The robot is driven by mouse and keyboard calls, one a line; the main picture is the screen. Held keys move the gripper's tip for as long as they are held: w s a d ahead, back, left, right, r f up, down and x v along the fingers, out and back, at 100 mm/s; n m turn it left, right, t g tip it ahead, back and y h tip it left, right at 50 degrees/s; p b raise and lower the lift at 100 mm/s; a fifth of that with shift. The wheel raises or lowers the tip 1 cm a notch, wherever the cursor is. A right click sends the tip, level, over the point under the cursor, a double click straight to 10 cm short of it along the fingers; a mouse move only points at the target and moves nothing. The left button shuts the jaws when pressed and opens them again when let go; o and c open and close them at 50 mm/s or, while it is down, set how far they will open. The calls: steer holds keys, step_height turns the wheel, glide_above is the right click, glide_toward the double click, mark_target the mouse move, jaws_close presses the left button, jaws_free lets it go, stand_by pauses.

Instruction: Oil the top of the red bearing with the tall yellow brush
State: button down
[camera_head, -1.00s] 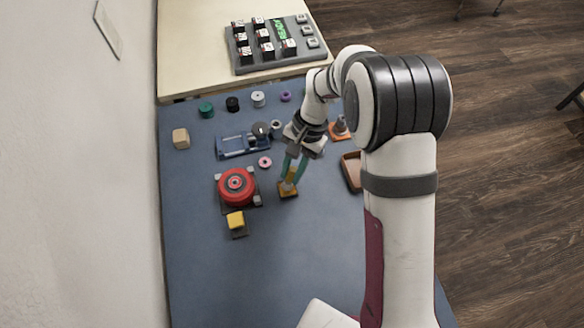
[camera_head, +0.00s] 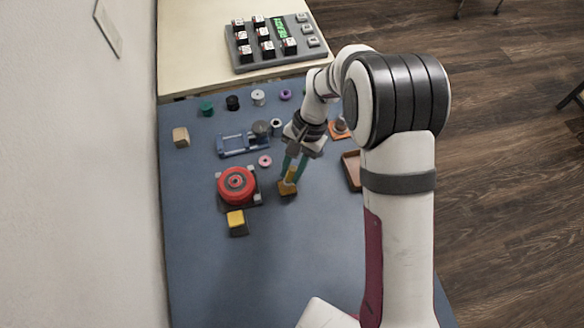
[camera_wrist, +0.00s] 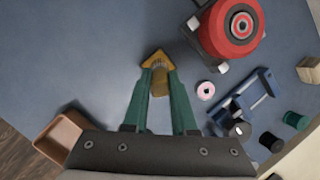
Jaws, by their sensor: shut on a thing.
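The red bearing (camera_head: 236,185) sits on a dark base at the left middle of the blue mat in the head view. It also shows at the top right of the wrist view (camera_wrist: 231,26). My gripper (camera_head: 290,178), with teal fingers, is shut on the yellow brush (camera_head: 287,187), to the right of the bearing and apart from it. In the wrist view the brush (camera_wrist: 157,64) stands out between the fingertips, with a wider orange-yellow end. The fingers hide part of its handle. I cannot tell whether its lower end touches the mat.
A yellow block (camera_head: 236,219) on a dark base is just below the bearing. A pink ring (camera_head: 265,161) and a blue fixture (camera_head: 240,145) lie above. A brown tray (camera_head: 351,170) is to the right. Several spools line the back. The front mat is clear.

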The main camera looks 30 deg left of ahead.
mark_target(292, 169)
steer(key=shift+f, duration=0.1)
steer(key=shift+r, duration=3.55)
steer(key=w+d+r, duration=0.2)
steer(key=d+r, duration=0.3)
steer(key=d, duration=0.4)
steer(key=w+d+r, duration=0.2)
steer(key=d+r, duration=0.4)
steer(key=d, duration=0.4)
steer(key=w+d+r, duration=0.3)
steer(key=d+r, duration=0.3)
steer(key=d, duration=0.3)
steer(key=shift+d, duration=0.15)
